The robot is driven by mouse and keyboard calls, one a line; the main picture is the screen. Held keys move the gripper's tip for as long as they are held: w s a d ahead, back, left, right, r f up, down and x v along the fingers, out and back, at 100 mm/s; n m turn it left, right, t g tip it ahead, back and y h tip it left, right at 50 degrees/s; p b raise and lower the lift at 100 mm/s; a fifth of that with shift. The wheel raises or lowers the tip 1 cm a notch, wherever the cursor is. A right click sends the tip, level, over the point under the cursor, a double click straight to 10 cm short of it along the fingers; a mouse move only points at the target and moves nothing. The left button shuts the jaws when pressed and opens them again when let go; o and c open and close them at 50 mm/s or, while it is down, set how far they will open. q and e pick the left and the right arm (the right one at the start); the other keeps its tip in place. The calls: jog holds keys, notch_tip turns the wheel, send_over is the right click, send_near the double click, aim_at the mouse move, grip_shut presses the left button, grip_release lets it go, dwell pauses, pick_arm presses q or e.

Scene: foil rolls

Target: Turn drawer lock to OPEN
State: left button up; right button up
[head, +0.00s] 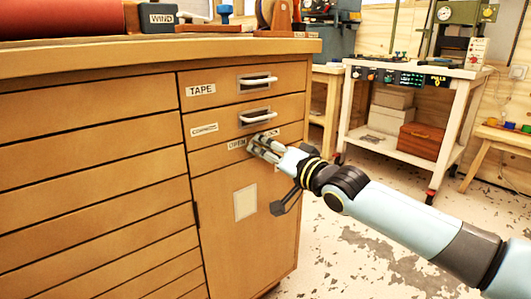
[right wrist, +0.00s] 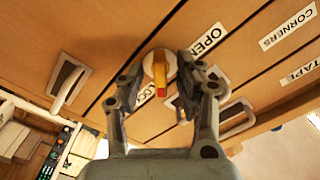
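The drawer lock is a round pale disc with a yellow lever (right wrist: 158,68) that has a red end, seen in the right wrist view. The OPEN label (right wrist: 207,40) is to its right, and the LOCK label (right wrist: 146,96) is partly hidden behind a finger. My right gripper (right wrist: 161,84) is open, with one finger on each side of the lever; I cannot tell whether either touches it. In the head view my right gripper (head: 257,147) is at the cabinet front, covering the lock and part of the OPEN label (head: 237,144). My left gripper is not in view.
Above the lock are the TAPE drawer handle (head: 258,80) and the CORNERS drawer handle (head: 258,117). A white bench (head: 410,70) with boxes stands behind at right. The floor (head: 340,260) right of the cabinet is clear.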

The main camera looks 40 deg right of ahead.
grip_shut()
dwell(0.4)
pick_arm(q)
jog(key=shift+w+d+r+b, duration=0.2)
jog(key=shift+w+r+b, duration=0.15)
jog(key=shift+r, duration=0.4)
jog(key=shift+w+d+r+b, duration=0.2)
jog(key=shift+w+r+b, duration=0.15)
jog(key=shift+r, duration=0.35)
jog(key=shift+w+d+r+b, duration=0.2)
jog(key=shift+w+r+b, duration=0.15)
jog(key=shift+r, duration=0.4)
pick_arm(e)
jog(key=shift+d+f+n, duration=0.1)
jog(key=shift+d+n, duration=0.05)
jog(key=shift+n, duration=8.75)
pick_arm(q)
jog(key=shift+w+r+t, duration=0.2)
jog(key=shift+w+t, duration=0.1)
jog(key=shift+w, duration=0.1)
pick_arm(e)
jog(key=shift+c, duration=0.2)
grip_release()
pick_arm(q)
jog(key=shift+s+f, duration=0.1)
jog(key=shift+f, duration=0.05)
pick_arm(e)
jog(key=shift+o, duration=0.2)
